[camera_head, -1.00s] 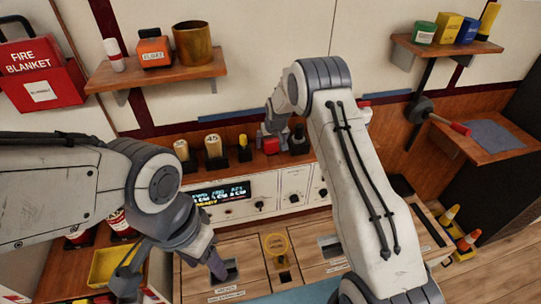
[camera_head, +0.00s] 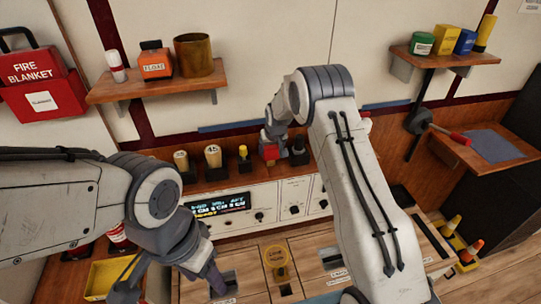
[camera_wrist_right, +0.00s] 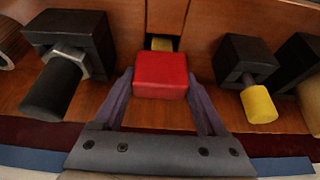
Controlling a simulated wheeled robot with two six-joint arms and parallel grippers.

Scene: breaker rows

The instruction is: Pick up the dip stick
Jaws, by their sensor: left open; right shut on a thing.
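A red block-shaped piece (camera_head: 271,153) stands in the row on the wooden ledge under the back wall. It also shows in the right wrist view (camera_wrist_right: 161,75), between both fingers. My right gripper (camera_wrist_right: 160,88) is shut on it. I cannot tell whether this red piece is the top of the dip stick; no stick shows below it. A dark slot with a yellow patch (camera_wrist_right: 161,44) shows just past it. My left gripper (camera_head: 172,285) is open and empty at the lower left, over the front of the console.
A yellow-ended piece in a black holder (camera_wrist_right: 258,103) and a black knob (camera_wrist_right: 52,90) flank the red piece closely. A console with a lit display (camera_head: 220,203) is below the ledge. A yellow bin (camera_head: 106,280) is at lower left. Shelves (camera_head: 158,84) hang above.

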